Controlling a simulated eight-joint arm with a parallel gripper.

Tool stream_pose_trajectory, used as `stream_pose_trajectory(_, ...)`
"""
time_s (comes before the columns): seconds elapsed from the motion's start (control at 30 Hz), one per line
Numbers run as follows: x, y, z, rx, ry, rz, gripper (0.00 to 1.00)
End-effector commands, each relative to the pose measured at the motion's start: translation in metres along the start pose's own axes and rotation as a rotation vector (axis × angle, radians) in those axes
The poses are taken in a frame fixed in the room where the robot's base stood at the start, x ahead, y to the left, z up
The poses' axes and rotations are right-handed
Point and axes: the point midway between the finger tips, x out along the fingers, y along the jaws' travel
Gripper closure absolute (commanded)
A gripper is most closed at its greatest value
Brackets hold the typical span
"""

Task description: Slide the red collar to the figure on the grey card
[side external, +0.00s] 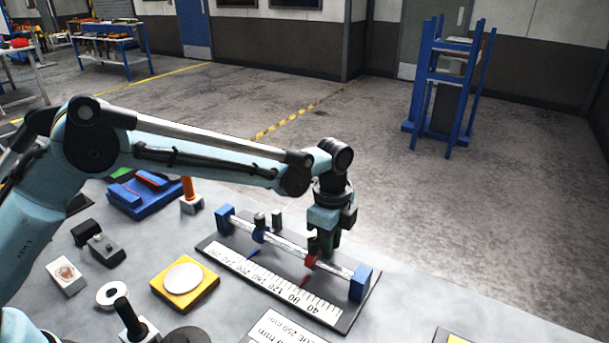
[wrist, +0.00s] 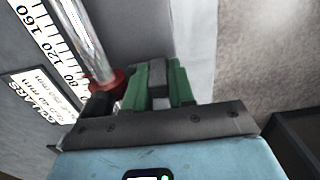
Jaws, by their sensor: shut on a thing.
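The red collar (side external: 311,261) sits on a pale rod (side external: 285,244) toward its right end in the side external view. It also shows in the wrist view (wrist: 117,82), around the rod. My gripper (side external: 325,246) is upright over it. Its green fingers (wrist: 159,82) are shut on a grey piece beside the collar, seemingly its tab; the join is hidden. The collar's pointer appears near 80 on the white scale (side external: 270,280), but the exact reading is unclear. The printed card (side external: 284,331) lies at the front; it shows "250 mm", and its other print is hard to read.
A blue collar (side external: 259,235) sits on the same rod further left. Blue end blocks (side external: 225,218) and (side external: 360,283) hold the rod over a dark base. A yellow block with a pale disc (side external: 184,279) and other small parts stand left.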

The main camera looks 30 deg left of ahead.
Motion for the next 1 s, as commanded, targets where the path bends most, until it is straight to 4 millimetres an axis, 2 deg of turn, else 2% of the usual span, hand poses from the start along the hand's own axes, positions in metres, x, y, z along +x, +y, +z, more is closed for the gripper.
stream_pose_trajectory(0.2, 0.000, 0.000, -0.005, 0.001, 0.000, 0.001, 1.00)
stream_pose_trajectory(0.47, 0.000, 0.000, -0.044, 0.003, 0.000, 0.000, 1.00)
stream_pose_trajectory(0.73, -0.001, 0.000, -0.045, -0.001, 0.000, 0.000, 1.00)
stream_pose_trajectory(0.77, -0.001, 0.000, -0.045, -0.001, 0.000, 0.000, 0.73)
stream_pose_trajectory(0.8, -0.001, 0.000, -0.045, -0.001, 0.000, 0.000, 0.70)
stream_pose_trajectory(1.0, 0.000, 0.000, -0.045, 0.000, 0.000, 0.000, 0.70)
